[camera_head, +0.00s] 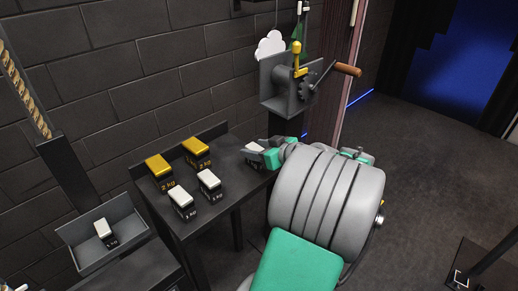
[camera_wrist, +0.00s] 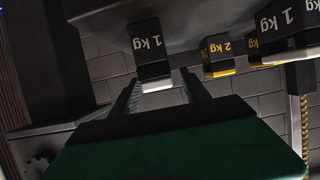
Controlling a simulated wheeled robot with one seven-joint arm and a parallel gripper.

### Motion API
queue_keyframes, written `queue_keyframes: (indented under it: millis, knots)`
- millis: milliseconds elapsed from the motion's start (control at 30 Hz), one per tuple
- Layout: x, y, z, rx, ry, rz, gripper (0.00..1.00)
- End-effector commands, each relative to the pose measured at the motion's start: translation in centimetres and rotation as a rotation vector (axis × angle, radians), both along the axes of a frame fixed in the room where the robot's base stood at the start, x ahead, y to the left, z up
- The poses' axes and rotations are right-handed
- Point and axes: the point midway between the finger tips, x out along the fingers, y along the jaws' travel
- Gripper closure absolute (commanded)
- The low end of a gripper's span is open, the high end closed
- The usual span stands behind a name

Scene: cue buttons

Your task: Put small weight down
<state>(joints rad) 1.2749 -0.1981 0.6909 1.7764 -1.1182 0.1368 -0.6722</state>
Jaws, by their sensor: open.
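A small weight (camera_head: 253,153), black with a white top, stands on the dark table (camera_head: 222,198) near its right end. In the wrist view, which is upside down, this weight (camera_wrist: 150,52) reads "1 kg". My gripper (camera_head: 266,157) is at this weight, on its right side. In the wrist view my gripper (camera_wrist: 163,88) is open, with the weight's white top between or just beyond its fingertips. I cannot tell whether the fingers touch it. Two more white-topped weights (camera_head: 182,205) (camera_head: 209,187) stand at the table's front.
Two larger yellow-topped 2 kg weights (camera_head: 159,174) (camera_head: 196,153) stand at the table's back left. A grey tray (camera_head: 78,236) at lower left holds one white-topped weight (camera_head: 104,231). A crank winch (camera_head: 292,88) stands behind my gripper. A rope (camera_head: 27,88) hangs at the left.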

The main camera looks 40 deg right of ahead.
Motion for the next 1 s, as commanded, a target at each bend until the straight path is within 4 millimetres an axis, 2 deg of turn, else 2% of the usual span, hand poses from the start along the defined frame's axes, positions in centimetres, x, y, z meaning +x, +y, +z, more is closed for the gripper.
queue_keyframes:
  millis: [67, 167, 400, 600, 1000]
  knots:
    - [-0.1, 0.0, 0.6, 0.0, 0.0, -0.001, 0.46]
    - [-1.7, -0.2, 1.0, -0.001, -0.001, -0.006, 0.46]
    - [-7.5, -0.4, 3.5, -0.002, -0.001, -0.008, 0.46]
    - [-10.6, -0.4, 4.7, 0.0, 0.0, -0.003, 0.46]
    - [-11.1, -0.3, 4.9, 0.0, 0.0, 0.0, 0.46]
